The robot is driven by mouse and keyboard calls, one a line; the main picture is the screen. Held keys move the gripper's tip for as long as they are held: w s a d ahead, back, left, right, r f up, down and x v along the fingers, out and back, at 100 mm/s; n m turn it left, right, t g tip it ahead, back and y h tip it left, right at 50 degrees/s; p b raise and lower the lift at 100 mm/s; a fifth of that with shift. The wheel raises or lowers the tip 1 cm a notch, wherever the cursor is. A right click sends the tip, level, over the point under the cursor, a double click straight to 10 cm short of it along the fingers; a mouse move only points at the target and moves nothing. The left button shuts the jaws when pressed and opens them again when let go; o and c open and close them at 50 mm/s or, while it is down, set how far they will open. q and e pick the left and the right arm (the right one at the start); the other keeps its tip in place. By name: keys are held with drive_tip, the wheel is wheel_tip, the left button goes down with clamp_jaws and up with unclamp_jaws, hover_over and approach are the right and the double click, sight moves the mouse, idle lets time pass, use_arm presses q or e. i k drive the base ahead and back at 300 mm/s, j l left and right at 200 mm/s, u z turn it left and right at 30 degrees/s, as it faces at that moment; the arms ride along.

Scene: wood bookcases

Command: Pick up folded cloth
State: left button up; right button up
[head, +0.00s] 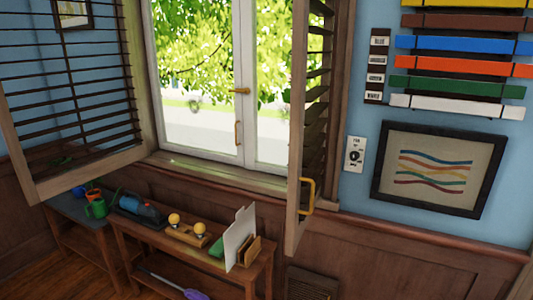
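I cannot pick out a folded cloth for certain. A small flat green item (217,248) lies on the wooden bench (262,262), partly hidden behind an upright white board (240,238); it may be cloth, but it is too small to tell. Neither of my grippers shows in the head view.
Two yellow balls on a wooden block (187,236), a dark tray (140,212) with a blue bottle and a green can (96,208) stand on the benches. A purple-ended tool (195,294) lies below. Open louvred shutters (313,120) flank the window.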

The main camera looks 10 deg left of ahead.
sight(218, 250)
drive_tip(key=i+j+z, duration=0.1)
drive_tip(key=j, duration=0.2)
drive_tip(key=i+j+z, duration=0.2)
drive_tip(key=j, duration=0.4)
drive_tip(key=i+j+z, duration=0.1)
drive_tip(key=i+j, duration=0.15)
drive_tip(key=j, duration=0.1)
